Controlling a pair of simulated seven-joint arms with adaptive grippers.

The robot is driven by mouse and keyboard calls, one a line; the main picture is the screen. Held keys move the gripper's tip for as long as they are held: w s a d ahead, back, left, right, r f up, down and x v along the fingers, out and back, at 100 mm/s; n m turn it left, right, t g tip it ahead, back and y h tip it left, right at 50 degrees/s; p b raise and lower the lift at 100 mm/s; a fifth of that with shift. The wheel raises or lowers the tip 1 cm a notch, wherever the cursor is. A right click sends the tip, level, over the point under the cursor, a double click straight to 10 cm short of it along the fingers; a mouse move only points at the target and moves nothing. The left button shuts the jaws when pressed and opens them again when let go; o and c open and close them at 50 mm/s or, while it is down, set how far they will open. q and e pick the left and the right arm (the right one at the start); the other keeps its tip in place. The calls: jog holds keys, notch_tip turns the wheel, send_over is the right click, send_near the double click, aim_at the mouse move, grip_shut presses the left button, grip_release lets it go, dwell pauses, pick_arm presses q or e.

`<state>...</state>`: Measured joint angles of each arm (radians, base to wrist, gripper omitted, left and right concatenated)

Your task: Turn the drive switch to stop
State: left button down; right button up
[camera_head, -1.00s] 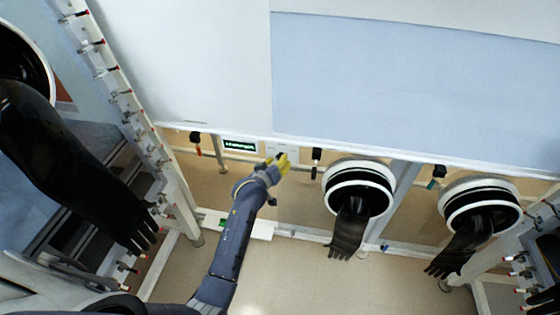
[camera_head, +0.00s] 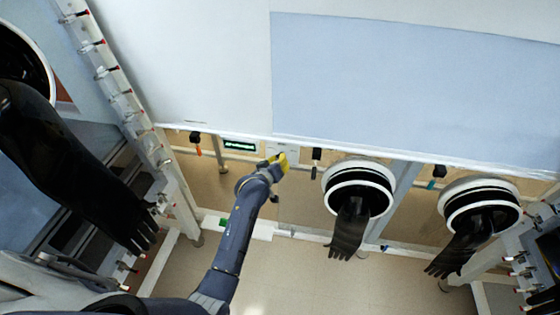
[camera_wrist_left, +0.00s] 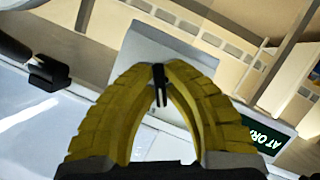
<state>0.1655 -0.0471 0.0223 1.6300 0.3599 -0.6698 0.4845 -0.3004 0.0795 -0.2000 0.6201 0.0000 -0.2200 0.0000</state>
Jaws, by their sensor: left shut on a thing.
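My left gripper (camera_head: 280,161) has yellow fingers and reaches up to a pale switch panel (camera_head: 283,148) under the edge of the big white and blue surface. In the left wrist view, the yellow fingertips (camera_wrist_left: 160,75) close around a small black switch handle (camera_wrist_left: 159,84) in front of the light grey switch plate (camera_wrist_left: 165,48). The gripper is shut on this handle. The handle's markings and the position it points to cannot be read. My right gripper is not in view.
A black hanging part (camera_head: 316,155) and a round glove port with a black glove (camera_head: 357,187) are to the right. Another black-and-orange part (camera_head: 196,140) hangs left.

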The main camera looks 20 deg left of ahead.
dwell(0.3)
pick_arm(q)
jog(key=shift+m+g+y, duration=0.4)
jog(key=shift+m+y, duration=0.8)
jog(key=shift+m, duration=0.7)
jog(key=c, duration=1.5)
grip_release()
